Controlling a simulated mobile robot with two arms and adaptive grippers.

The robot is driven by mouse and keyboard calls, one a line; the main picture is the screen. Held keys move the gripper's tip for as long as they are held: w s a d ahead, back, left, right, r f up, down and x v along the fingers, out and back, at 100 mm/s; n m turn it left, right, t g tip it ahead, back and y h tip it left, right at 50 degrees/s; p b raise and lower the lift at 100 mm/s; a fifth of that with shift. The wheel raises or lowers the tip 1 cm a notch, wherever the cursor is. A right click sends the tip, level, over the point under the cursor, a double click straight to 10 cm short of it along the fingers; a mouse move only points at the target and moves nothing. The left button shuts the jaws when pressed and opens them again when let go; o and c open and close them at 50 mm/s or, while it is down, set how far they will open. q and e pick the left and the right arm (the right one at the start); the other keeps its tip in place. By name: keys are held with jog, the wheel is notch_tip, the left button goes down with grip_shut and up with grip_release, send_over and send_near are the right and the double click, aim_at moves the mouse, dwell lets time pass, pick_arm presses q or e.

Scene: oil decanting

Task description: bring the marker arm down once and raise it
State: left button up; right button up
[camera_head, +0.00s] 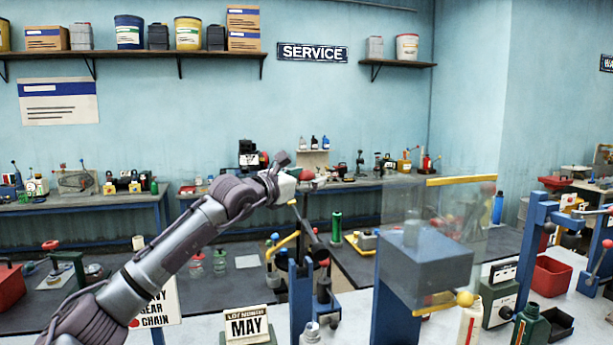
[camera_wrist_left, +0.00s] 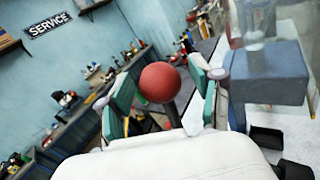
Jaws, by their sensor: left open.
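My left gripper (camera_head: 292,178) reaches in from the left in the head view, with its fingers around or just beside a red ball knob (camera_head: 307,175). In the left wrist view the same knob (camera_wrist_left: 161,83) sits between the two green-padded fingers (camera_wrist_left: 162,98), which are open with gaps on both sides. A dark shaft (camera_wrist_left: 172,115) runs down below the knob. In the head view a dark slanted bar (camera_head: 309,232), probably the marker arm, rises above a blue post (camera_head: 300,290); its join to the knob is partly hidden. My right gripper is not in view.
A grey box (camera_head: 425,255) with a clear panel (camera_head: 400,200) stands right of the gripper. A yellow curved handle (camera_head: 283,243) and another red knob (camera_head: 325,263) are nearby.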

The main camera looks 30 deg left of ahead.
pick_arm(q)
grip_shut()
